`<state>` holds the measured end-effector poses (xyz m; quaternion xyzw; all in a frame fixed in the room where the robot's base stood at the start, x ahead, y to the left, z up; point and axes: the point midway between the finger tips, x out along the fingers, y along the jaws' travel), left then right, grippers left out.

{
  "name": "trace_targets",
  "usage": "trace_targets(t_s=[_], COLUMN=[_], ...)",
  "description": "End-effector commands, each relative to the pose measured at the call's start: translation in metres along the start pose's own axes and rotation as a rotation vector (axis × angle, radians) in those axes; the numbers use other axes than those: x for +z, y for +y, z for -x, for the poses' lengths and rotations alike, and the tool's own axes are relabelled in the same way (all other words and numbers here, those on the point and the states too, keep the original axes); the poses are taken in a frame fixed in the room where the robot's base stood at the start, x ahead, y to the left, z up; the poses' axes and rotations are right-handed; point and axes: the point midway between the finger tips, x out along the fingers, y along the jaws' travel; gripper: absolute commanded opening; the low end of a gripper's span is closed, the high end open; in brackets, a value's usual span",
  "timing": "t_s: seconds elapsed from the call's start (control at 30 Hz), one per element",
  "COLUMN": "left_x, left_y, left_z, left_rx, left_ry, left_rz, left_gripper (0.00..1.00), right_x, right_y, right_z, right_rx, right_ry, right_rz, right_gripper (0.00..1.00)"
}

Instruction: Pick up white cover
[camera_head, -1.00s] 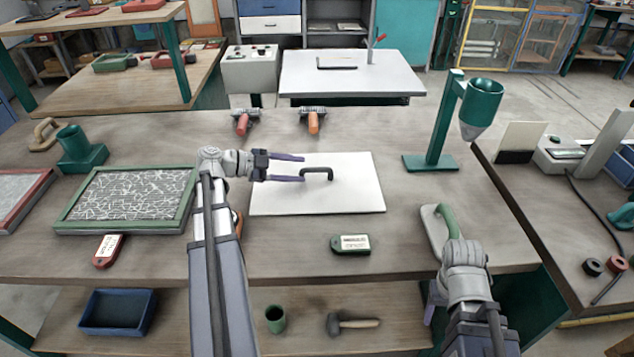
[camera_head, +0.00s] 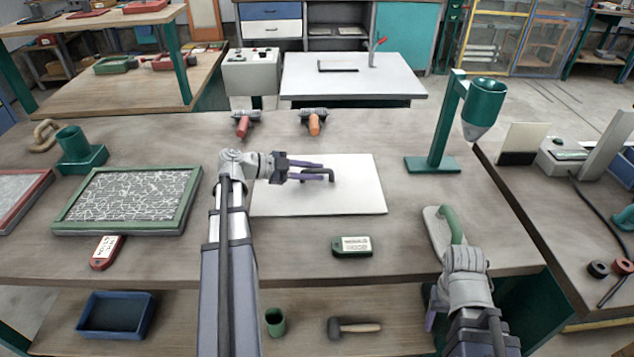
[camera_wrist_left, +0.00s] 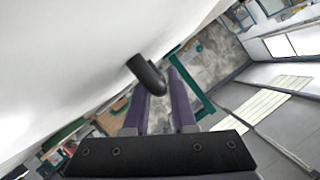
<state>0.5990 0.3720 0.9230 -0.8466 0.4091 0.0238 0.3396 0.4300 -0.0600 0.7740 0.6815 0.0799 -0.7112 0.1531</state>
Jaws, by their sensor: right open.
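The white cover (camera_head: 355,198) is a flat white panel lying on the workbench, with a dark arched handle (camera_head: 331,174) on top. My left gripper (camera_head: 318,171) is at this handle with its purple fingers, partly overlapping it. In the left wrist view the dark handle (camera_wrist_left: 147,74) crosses the tip of one finger. A gap shows between the fingers there, but whether they grip the handle is unclear. The white surface fills the upper left of that view. My right gripper (camera_head: 431,312) is low at the bench's front edge, open and mostly hidden by its own arm.
A green-framed tray of white fibres (camera_head: 128,198) lies left of my left arm. A green funnel stand (camera_head: 433,164) stands right of the cover. A trowel-like tool with green handle (camera_head: 450,223) and a dark green tag (camera_head: 352,246) lie nearer the front.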

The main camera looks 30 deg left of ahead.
Motion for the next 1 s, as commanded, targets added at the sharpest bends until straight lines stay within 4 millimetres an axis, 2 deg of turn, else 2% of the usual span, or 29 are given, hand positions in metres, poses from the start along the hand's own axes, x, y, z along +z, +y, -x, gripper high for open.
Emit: trace_targets(t_s=[0.03, 0.2, 1.0], left_x=[0.0001, 0.0001, 0.0001], left_y=[0.0, 0.0, 0.0003], left_z=[0.0001, 0.0002, 0.0002], left_rx=[0.0, 0.0, 0.001], left_ry=[0.0, 0.0, 0.0], left_rz=[0.0, 0.0, 0.0], left_gripper=[0.17, 0.0, 0.0], right_x=[0.0, 0.0, 0.0], right_y=[0.0, 0.0, 0.0], right_z=[0.0, 0.0, -0.0001], right_rx=[0.0, 0.0, 0.0], right_ry=[0.0, 0.0, 0.0], right_rz=[0.0, 0.0, 0.0], right_gripper=[0.59, 0.59, 0.59])
